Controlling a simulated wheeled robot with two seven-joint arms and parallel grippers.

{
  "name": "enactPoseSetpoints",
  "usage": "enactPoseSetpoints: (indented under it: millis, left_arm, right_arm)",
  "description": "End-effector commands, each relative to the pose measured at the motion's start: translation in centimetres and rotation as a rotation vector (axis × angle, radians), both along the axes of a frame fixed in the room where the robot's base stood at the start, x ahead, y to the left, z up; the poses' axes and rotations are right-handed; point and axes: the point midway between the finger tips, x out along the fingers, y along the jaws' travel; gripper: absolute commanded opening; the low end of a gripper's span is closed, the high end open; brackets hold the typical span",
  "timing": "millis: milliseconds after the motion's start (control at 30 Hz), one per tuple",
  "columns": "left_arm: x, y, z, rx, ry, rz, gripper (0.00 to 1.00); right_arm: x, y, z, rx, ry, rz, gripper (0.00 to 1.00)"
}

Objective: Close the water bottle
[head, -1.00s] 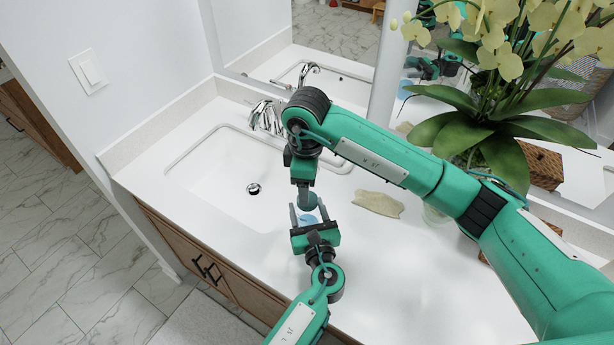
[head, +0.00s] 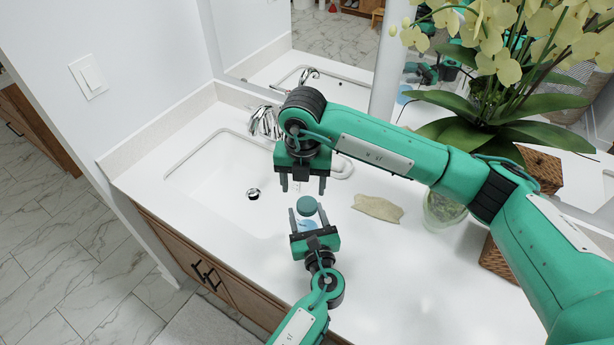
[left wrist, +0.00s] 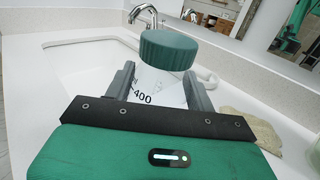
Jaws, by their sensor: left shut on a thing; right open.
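The water bottle (head: 309,224) is light blue and translucent with dark markings; it also shows in the left wrist view (left wrist: 158,86). My left gripper (head: 308,217) is shut on its body above the counter's front part. The ribbed teal cap (head: 307,205) sits over the bottle's mouth; it also shows in the left wrist view (left wrist: 168,50). The cap hides the neck, so I cannot tell how tightly it is on. My right gripper (head: 304,188) is open and empty, just behind and above the cap, apart from it.
The white sink (head: 215,185) with its chrome faucet (head: 264,121) lies to the left and behind. A beige cloth-like piece (head: 378,208) lies on the counter to the right. The right front counter (head: 410,285) is clear.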

Motion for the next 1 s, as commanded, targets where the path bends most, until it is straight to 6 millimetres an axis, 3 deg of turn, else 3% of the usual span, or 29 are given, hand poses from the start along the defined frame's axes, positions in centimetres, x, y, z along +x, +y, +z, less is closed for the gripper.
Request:
enactPoseSetpoints:
  millis: [1000]
  left_arm:
    - [0.0, 0.0, -0.1, 0.001, 0.001, 0.0, 0.0]
  right_arm:
    - [0.0, -0.2, 1.1, -0.023, -0.007, 1.665, 0.62]
